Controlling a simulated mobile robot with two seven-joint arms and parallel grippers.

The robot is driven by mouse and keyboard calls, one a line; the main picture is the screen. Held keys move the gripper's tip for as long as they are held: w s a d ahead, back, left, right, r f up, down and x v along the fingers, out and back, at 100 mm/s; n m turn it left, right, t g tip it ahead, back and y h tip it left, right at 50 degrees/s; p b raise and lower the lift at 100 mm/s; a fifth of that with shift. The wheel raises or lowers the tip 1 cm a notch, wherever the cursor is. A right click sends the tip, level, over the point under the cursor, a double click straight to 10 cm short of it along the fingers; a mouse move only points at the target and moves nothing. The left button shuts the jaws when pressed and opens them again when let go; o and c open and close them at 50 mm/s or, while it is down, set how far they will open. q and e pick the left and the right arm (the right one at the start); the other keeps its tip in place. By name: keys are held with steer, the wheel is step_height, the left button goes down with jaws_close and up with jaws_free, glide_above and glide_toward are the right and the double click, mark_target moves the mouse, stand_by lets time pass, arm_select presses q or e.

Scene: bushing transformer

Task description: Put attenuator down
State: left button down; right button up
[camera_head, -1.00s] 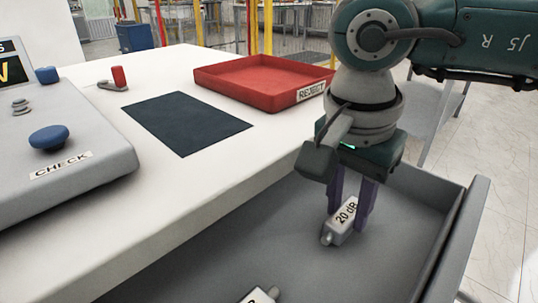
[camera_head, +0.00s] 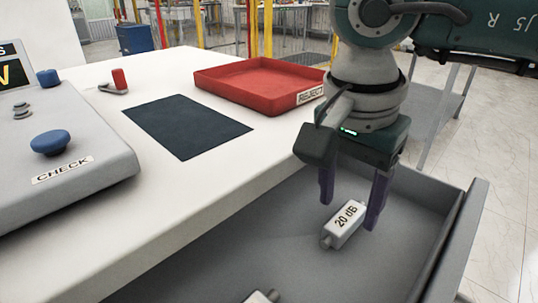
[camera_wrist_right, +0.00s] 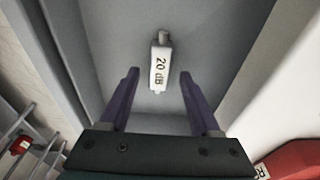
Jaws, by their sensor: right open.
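The attenuator (camera_head: 345,222) is a small silver block marked "20 dB". It lies in the open grey drawer (camera_head: 215,262). My right gripper (camera_head: 350,212) is open, its two purple fingers spread on either side of the attenuator with gaps to it. In the right wrist view the attenuator (camera_wrist_right: 159,66) lies on the drawer floor, between and beyond the open fingertips (camera_wrist_right: 158,72). A second silver piece (camera_head: 262,296) is cut off at the bottom edge of the head view. My left gripper is out of view.
A white table (camera_head: 110,225) stands beside the drawer. It bears a red "REJECT" tray (camera_head: 225,94), a dark mat (camera_head: 187,127), a red-handled lever (camera_head: 119,79) and a grey console (camera_head: 85,195) with a blue CHECK button (camera_head: 50,142). The drawer wall (camera_head: 455,238) rises right of my gripper.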

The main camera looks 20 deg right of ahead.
mark_target(338, 225)
step_height(338, 225, up, 10)
steer(key=a, duration=0.1)
steer(key=shift+s+a+p, duration=0.2)
steer(key=shift+s+p, duration=0.1)
steer(key=shift+p, duration=0.15)
